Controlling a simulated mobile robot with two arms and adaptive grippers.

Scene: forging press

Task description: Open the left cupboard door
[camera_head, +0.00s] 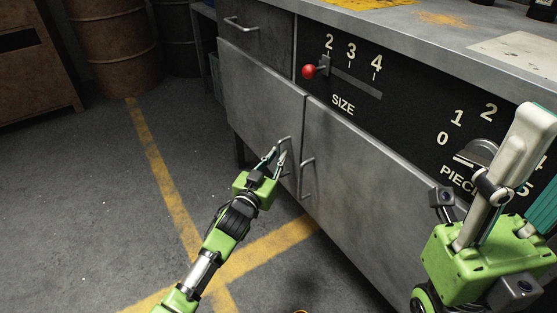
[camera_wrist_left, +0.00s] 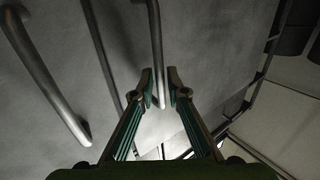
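My left gripper (camera_head: 278,153) is at this handle. In the left wrist view, the handle bar (camera_wrist_left: 155,35) runs between the two fingertips (camera_wrist_left: 160,74), with a small gap showing beside it. I cannot tell whether a finger touches it. My right gripper (camera_head: 535,160) is at the right, near the camera. Its fingers look spread, with nothing seen between them, and it is partly cut off.
The right cupboard door (camera_head: 355,190) has its own handle (camera_head: 305,178), close beside my left gripper; this handle also shows in the wrist view (camera_wrist_left: 45,80). Above are a drawer (camera_head: 255,35) and a red-knobbed lever (camera_head: 309,71). The floor at left is clear, with barrels (camera_head: 112,45) behind.

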